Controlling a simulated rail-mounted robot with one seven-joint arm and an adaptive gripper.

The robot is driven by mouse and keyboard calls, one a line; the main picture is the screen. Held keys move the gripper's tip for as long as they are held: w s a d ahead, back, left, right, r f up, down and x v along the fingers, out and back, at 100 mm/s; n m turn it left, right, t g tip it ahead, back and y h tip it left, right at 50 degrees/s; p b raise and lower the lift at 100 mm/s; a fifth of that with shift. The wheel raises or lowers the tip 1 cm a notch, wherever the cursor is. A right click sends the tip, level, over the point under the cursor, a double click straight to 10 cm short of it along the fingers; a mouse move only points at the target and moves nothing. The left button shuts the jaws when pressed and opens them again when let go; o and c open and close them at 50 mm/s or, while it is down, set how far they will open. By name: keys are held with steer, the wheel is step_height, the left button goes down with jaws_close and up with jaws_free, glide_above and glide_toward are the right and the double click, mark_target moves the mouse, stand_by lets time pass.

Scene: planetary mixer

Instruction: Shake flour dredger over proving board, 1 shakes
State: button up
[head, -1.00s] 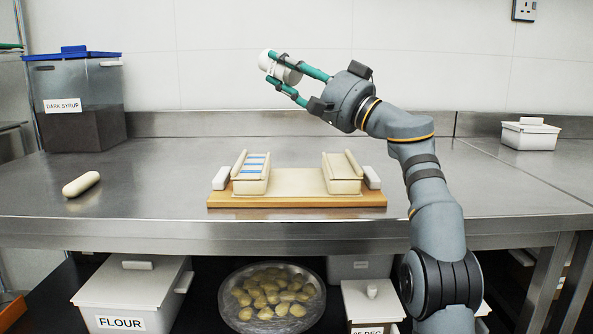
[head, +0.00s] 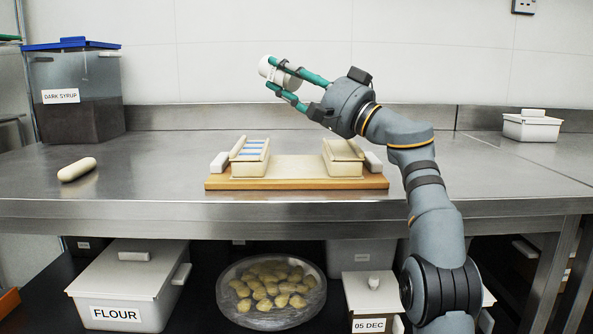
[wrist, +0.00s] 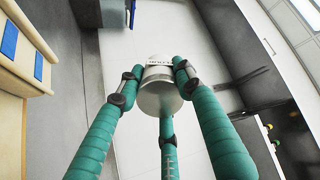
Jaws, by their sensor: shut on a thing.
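My gripper (head: 291,84) is shut on a white cylindrical dredger (head: 272,70), held tilted in the air above the back of the steel bench. In the wrist view the dredger (wrist: 160,92) sits between the green fingers, with part of its lettering visible. The wooden proving board (head: 295,184) lies on the bench, below the gripper and nearer the front edge. It carries two cream trays with a pale flat area between them. The left tray (head: 250,168) has blue strips. The dredger is well clear of the board.
A dark syrup tub (head: 80,115) stands at the back left, and a pale roll (head: 77,169) lies in front of it. A small white lidded box (head: 531,130) is at the back right. Below are a flour bin (head: 115,290) and a bowl of dough pieces (head: 270,290).

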stand_by(0.4)
steer(key=shift+r+g+h+p, duration=0.3)
steer(key=shift+r+p, duration=0.05)
steer(key=shift+p, duration=0.8)
steer(key=g+h+p, duration=0.1)
steer(key=p, duration=0.3)
steer(key=shift+h, duration=0.3)
steer(key=shift+a+f+g+h+p, duration=0.1)
steer(key=shift+f+g+h+p, duration=0.3)
steer(key=shift+p, duration=0.7)
steer(key=shift+f, duration=0.5)
